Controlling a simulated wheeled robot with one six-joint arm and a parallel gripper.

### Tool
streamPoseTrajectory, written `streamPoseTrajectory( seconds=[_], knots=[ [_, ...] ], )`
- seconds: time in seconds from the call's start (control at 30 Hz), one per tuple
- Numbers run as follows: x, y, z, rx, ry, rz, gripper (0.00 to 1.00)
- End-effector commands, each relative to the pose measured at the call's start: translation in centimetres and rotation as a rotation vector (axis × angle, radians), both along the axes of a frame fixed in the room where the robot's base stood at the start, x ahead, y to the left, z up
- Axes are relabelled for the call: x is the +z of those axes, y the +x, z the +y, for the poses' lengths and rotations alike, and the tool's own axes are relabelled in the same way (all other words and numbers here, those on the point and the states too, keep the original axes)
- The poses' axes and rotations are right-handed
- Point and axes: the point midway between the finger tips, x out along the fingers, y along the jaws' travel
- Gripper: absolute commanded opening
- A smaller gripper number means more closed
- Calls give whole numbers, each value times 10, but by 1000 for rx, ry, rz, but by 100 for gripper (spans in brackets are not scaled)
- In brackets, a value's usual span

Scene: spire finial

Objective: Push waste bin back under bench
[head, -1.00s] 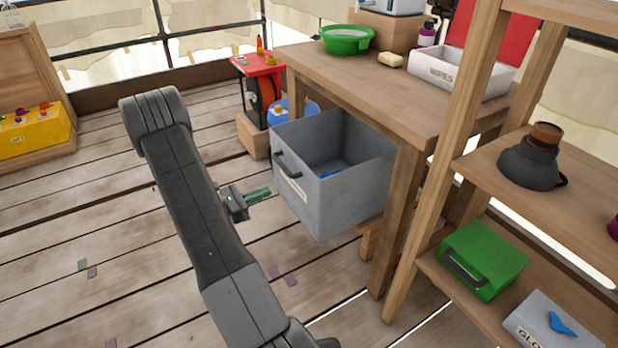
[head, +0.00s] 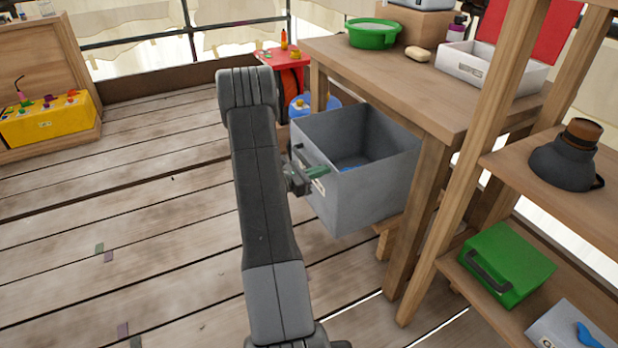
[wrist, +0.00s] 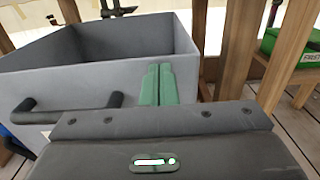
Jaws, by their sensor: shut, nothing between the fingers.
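The waste bin (head: 372,190) is an open grey box under the wooden bench (head: 395,75), with its front part sticking out past the bench's edge. A blue thing lies inside it. In the wrist view the bin (wrist: 100,85) fills the left and middle, with its dark handle (wrist: 68,107) on the front. My gripper (head: 317,170) is shut and empty, its green fingers side by side and pointing at the bin's front. In the wrist view the fingers (wrist: 158,88) are at the front wall, right of the handle. I cannot tell whether they touch it.
A wooden shelf (head: 455,165) stands right of the bin, holding a green box (head: 503,262). A bench leg (head: 415,220) is close to the bin's right side. A red cart (head: 283,62) stands behind left. The plank floor (head: 120,230) at left is mostly clear.

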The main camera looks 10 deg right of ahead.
Motion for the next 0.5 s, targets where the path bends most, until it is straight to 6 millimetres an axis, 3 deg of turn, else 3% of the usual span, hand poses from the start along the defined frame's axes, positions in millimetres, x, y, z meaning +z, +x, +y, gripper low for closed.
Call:
streamPoseTrajectory(
  seconds=[0.5],
  knots=[
    [0, 2, -7, -1, 0, 0, 0]
  ],
)
